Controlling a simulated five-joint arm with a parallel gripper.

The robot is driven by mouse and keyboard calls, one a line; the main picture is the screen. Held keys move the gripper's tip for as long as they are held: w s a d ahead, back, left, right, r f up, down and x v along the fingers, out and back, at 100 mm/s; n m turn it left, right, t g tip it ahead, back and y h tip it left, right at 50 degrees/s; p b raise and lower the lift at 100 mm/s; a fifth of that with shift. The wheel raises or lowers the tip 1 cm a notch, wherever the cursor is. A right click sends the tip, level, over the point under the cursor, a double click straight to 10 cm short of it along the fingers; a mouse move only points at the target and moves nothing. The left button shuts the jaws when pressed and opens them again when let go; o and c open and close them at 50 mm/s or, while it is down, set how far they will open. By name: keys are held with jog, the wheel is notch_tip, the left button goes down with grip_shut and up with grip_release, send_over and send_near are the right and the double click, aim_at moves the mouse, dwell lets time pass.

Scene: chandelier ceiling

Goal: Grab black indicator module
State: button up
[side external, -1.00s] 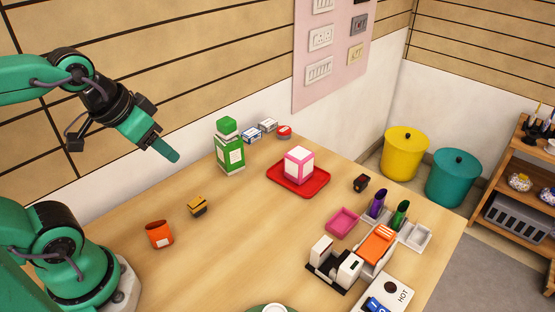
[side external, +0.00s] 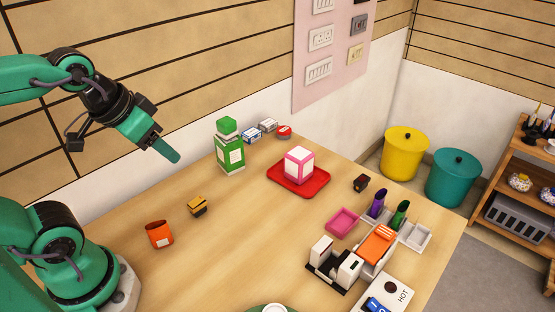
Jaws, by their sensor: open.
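A small black module (side external: 361,183) with a reddish-brown face sits on the wooden table, right of the red tray; it looks like the black indicator module. My gripper (side external: 167,150) hangs in the air at the left, above the back part of the table and far from the module. It is open and nothing shows in it. Only one finger shows clearly; the other is hidden from this side.
A pink dish (side external: 342,222), purple (side external: 377,204) and green (side external: 400,213) items stand near the module. The table's middle is clear.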

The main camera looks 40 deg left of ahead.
jog(key=w+d+r+g, duration=0.1)
jog(key=w+r, duration=0.3)
jog(key=w, duration=0.3)
jog(key=w+d+r, duration=0.2)
jog(key=w+r, duration=0.1)
jog(key=w, duration=0.3)
jog(key=w+d+g, duration=0.1)
jog(key=w+d, duration=0.2)
jog(key=w, duration=0.4)
jog(key=w+d+g, duration=0.1)
jog(key=w+d, duration=0.1)
jog(key=w, duration=0.5)
jog(key=w+d+f+g, duration=0.1)
jog(key=w+d+f, duration=0.6)
jog(key=w+f, duration=0.3)
jog(key=shift+m+g, duration=0.3)
jog(key=shift+g, duration=0.5)
jog(key=w+d+f, duration=0.1)
jog(key=d+f, duration=0.1)
jog(key=f, duration=0.2)
jog(key=w+d+f, duration=0.2)
jog(key=f, duration=0.1)
jog(key=w+d+f, duration=0.1)
jog(key=d+f, duration=0.1)
jog(key=f, duration=0.2)
jog(key=shift+w+d+f, duration=0.15)
jog(key=shift+w+f, duration=0.05)
jog(key=shift+f, duration=0.15)
jog(key=shift+d+f, duration=0.1)
jog(key=shift+f, duration=0.15)
